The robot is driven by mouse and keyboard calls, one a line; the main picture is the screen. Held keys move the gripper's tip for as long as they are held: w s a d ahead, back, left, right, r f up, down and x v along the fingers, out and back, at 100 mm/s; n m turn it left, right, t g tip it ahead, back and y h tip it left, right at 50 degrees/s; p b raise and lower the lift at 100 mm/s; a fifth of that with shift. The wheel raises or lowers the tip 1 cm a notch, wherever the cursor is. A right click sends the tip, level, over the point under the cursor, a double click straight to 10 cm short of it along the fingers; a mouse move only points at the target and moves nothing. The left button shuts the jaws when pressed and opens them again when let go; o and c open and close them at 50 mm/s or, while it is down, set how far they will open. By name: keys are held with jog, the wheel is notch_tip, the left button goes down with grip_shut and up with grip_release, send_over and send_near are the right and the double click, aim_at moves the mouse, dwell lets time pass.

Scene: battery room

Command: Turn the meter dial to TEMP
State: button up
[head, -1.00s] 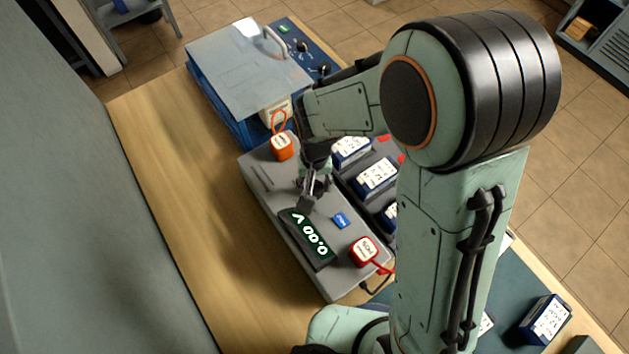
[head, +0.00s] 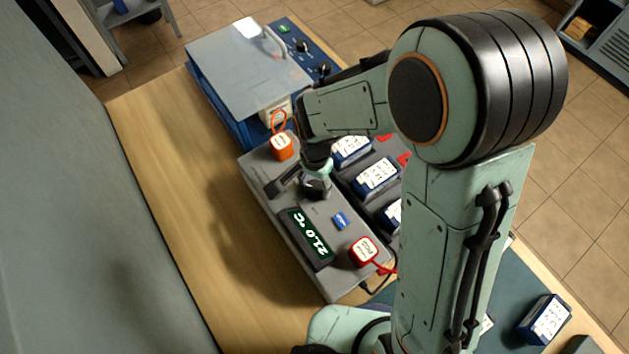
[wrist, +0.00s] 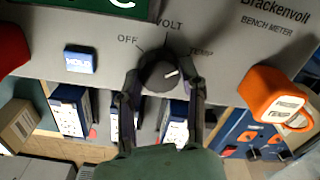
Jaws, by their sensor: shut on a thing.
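The grey bench meter (head: 262,172) lies on the wooden table, and its display (head: 310,238) reads 21.0 °C. In the wrist view the dark round dial (wrist: 158,78) sits below the printed OFF, VOLT and TEMP marks. Its white pointer line is turned up and right, toward the TEMP mark (wrist: 202,51). My gripper (wrist: 162,84) has one finger on each side of the dial and is shut on it. In the head view my gripper (head: 300,186) is over the meter's face and hides the dial.
An orange plug (head: 282,147) and a red plug (head: 363,252) stand on the meter, with a blue HOLD button (head: 341,221) between them. Several blue batteries (head: 375,175) sit beside the meter. A blue lidded unit (head: 230,125) stands behind. The table's left side is clear.

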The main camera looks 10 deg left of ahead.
aim_at(315, 187)
dwell(0.4)
jog(key=o, duration=1.2)
jog(key=shift+c, duration=0.2)
notch_tip(315, 187, up, 12)
